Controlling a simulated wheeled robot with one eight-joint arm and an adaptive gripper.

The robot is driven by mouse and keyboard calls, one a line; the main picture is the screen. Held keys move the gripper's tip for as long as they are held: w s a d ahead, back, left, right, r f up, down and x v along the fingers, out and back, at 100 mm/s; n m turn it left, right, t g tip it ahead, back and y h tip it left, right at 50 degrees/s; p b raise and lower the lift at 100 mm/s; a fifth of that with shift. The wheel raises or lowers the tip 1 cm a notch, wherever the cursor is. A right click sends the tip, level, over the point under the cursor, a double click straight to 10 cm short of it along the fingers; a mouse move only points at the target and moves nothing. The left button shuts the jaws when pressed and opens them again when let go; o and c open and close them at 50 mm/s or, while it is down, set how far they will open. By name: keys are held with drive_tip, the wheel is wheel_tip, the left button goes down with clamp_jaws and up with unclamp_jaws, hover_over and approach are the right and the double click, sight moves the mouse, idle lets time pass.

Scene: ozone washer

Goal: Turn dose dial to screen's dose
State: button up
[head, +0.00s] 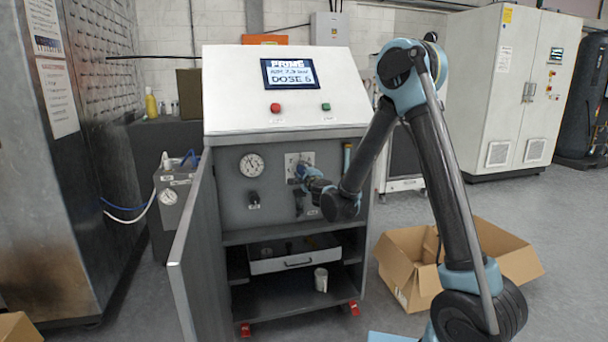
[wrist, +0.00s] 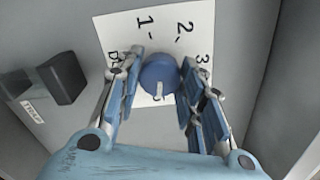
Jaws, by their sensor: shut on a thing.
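The screen (head: 289,75) on the console's sloped white top reads "PRIME" and "DOSE 6", with a smaller middle line I cannot read surely. The dose dial (wrist: 160,78) is a round blue knob with a pale mark (wrist: 159,91) on its lower side in the wrist view. My gripper (wrist: 162,75) is shut on the dial, one finger on each side.
A pressure gauge (head: 252,164) and a black knob (head: 254,198) are left of the dial. A dark block (wrist: 62,78) stands out beside the plate. The cabinet door (head: 193,250) hangs open at left.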

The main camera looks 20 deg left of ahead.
drive_tip(key=o, duration=1.1)
drive_tip(key=shift+a, duration=0.1)
drive_tip(key=v, duration=1.2)
drive_tip(key=shift+f, duration=0.1)
